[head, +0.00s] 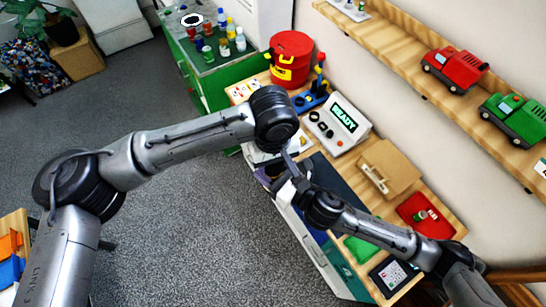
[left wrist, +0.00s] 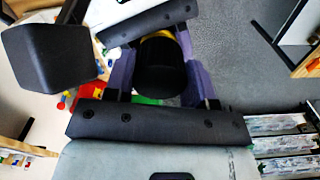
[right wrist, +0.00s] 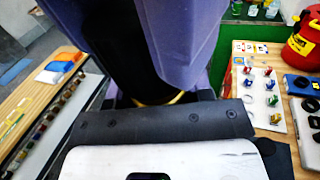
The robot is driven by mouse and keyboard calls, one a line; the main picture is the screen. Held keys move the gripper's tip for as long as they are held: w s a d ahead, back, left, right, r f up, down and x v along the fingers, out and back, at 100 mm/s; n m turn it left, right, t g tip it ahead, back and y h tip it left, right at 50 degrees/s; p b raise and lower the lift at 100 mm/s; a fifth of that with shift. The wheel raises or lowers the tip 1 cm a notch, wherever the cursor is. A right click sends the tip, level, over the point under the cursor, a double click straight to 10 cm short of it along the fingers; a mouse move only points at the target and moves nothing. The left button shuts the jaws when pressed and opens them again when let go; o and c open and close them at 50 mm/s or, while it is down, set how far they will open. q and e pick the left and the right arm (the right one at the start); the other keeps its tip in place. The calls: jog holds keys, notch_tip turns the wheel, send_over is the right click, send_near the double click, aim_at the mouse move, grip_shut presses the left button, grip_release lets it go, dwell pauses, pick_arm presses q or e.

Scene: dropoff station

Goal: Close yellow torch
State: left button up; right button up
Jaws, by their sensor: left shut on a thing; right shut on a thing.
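In the left wrist view, my left gripper (left wrist: 160,82) has its purple fingers closed on a black rounded piece of the yellow torch (left wrist: 160,65). A little yellow shows at its far edge. In the right wrist view, my right gripper (right wrist: 155,98) is shut on a black part of the torch (right wrist: 148,75), with a yellow rim showing near the fingers. Large purple fingers cover much of it. In the head view the two hands meet at the bench's front edge, my left gripper (head: 268,168) beside my right one (head: 284,180). I cannot tell whether the torch parts are joined.
The wooden bench holds a red bin (head: 291,60), a console reading READY (head: 338,123), a cardboard-coloured box (head: 388,170) and a red tray (head: 412,208). A green cabinet (head: 207,78) with bottles stands behind. Toy trucks (head: 455,70) sit on the wall shelf. Floor left of the bench is clear.

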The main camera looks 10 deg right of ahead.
pick_arm(q)
jog(key=shift+f, duration=0.5)
jog(key=o, duration=0.9)
jog(key=shift+r, duration=0.1)
jog(key=shift+r, duration=2.1)
